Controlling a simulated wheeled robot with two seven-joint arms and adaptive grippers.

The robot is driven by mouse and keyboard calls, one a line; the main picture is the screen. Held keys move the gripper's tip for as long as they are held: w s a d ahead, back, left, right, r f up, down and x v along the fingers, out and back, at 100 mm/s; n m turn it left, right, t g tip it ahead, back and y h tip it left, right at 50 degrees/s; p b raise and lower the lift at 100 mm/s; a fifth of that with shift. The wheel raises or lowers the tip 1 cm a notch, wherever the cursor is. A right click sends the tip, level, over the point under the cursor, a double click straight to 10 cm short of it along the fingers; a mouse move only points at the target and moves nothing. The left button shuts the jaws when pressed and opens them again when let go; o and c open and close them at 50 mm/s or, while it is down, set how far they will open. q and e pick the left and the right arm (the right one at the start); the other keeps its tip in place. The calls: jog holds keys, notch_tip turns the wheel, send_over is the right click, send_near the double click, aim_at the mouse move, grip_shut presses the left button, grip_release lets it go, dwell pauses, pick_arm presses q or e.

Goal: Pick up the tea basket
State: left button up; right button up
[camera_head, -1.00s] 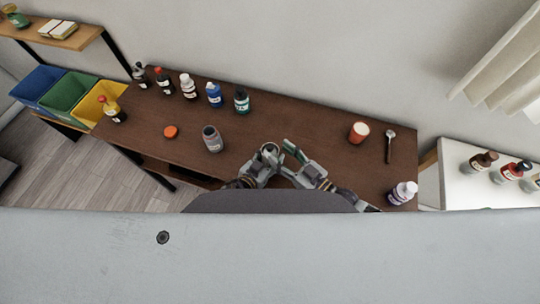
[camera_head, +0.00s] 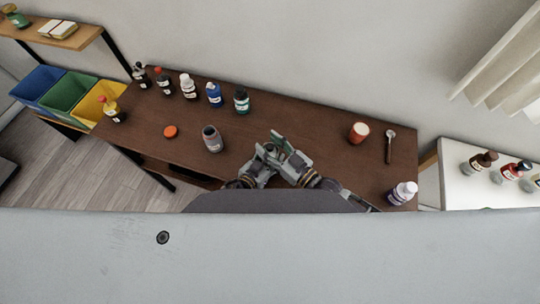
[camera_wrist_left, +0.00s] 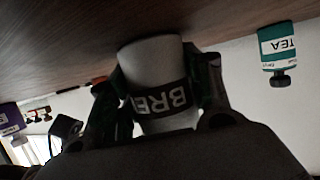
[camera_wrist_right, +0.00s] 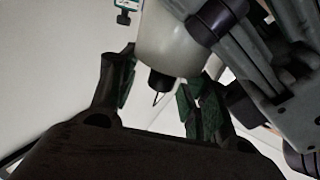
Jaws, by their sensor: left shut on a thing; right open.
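A white cup (camera_wrist_left: 150,62) with a black band lettered "BRE" is between my left gripper's fingers (camera_wrist_left: 163,82) in the left wrist view. The left gripper is shut on it. The white cup also shows in the right wrist view (camera_wrist_right: 158,45), with a small dark piece (camera_wrist_right: 160,80) and a thin wire projecting from its end. That piece may be the tea basket; I cannot tell. My right gripper (camera_head: 279,142) is open, its fingers on either side of the dark piece. In the head view the grippers hide the cup.
A grey jar (camera_head: 212,140) and an orange lid (camera_head: 170,132) lie left of my grippers. Several bottles, including a teal TEA bottle (camera_wrist_left: 275,47), line the counter's back.

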dwell(0.4)
grip_shut()
jog(key=shift+r, duration=0.2)
dwell(0.4)
notch_tip(320, 180, up, 17)
jog(key=shift+r, duration=0.2)
dwell(1.6)
jog(key=shift+r, duration=0.15)
dwell(0.5)
pick_arm(q)
jog(key=o, duration=1.2)
jog(key=shift+c, duration=0.2)
jog(key=shift+s+a, duration=0.1)
jog(key=shift+s, duration=0.05)
